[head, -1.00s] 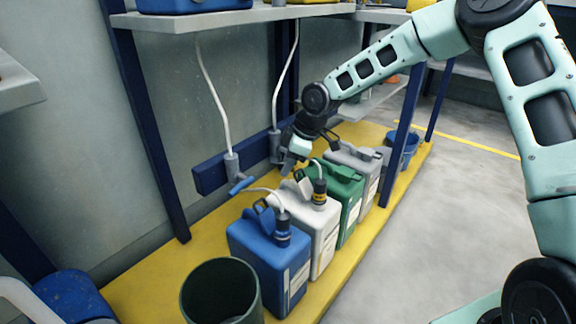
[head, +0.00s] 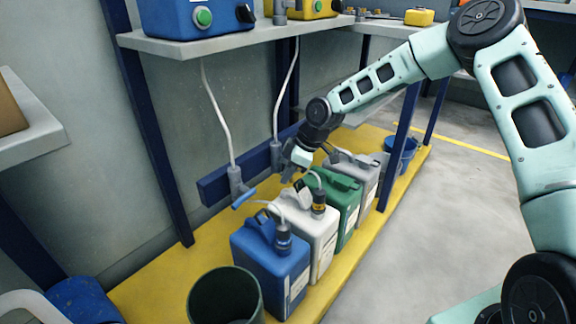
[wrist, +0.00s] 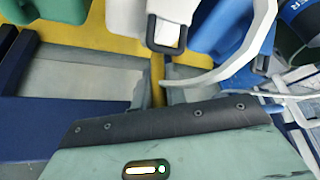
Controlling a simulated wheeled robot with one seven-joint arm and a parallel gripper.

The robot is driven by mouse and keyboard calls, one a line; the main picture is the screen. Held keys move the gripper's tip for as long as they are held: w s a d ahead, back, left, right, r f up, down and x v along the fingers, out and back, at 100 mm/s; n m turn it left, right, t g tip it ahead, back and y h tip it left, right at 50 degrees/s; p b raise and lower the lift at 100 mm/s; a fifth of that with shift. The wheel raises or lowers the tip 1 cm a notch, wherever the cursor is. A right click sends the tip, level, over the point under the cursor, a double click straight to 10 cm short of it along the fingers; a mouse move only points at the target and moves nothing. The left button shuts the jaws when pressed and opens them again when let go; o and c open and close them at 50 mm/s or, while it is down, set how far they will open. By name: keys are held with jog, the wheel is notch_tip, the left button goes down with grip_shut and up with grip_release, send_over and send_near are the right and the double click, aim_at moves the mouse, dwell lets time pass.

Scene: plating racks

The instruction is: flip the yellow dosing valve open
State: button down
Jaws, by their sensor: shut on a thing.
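The yellow dosing valve's handle shows as a narrow yellow strip (wrist: 158,88) between two grey fingers in the wrist view. My gripper (wrist: 156,92) is shut on it. In the head view my gripper (head: 290,174) is at the lower end of the right-hand pipe fitting (head: 276,154), against the blue wall rail, and hides the handle there. I cannot tell the handle's exact angle. A second valve with a blue handle (head: 244,199) hangs to the left on its own pipe.
Blue (head: 270,262), white (head: 318,240), green (head: 340,200) and grey canisters stand in a row on the yellow platform (head: 160,280), close below my gripper. A dark green bin (head: 225,292) is in front. A shelf (head: 235,38) with pump boxes is above. The grey floor at right is clear.

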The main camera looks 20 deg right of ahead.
jog(key=c, duration=1.4)
grip_release()
jog(key=shift+c, duration=0.2)
jog(key=p+v, duration=0.7)
jog(key=v, duration=1)
jog(key=shift+d+p, duration=0.15)
jog(key=shift+p, duration=0.25)
jog(key=shift+s+r, duration=0.1)
jog(key=shift+r, duration=0.05)
